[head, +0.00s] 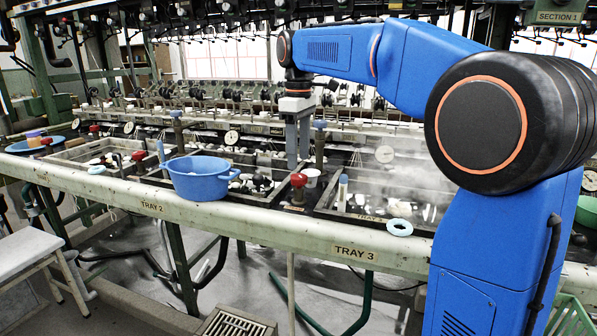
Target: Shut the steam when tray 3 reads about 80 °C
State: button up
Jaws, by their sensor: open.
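Tray 3 (322,208) is the basin behind the "TRAY 3" label (355,252), and pale steam hangs over its water. A round white dial (384,154) stands at its back; its reading is too small to make out. A red valve knob (298,180) stands upright at the left end of tray 3. My gripper (298,165) points down with its two grey fingers apart and nothing visible between them. In the picture it is just above the red knob and seems farther back, without visible contact.
A blue basin (200,178) sits on the front rail by tray 2. Reeling machinery runs along the back.

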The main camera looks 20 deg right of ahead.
aim_at(299, 175)
jog(key=shift+f, duration=2.6)
jog(key=c, duration=1.1)
jog(key=shift+o, duration=0.2)
jog(key=shift+m, duration=0.4)
jog(key=m, duration=0.3)
jog(key=shift+m, duration=2.3)
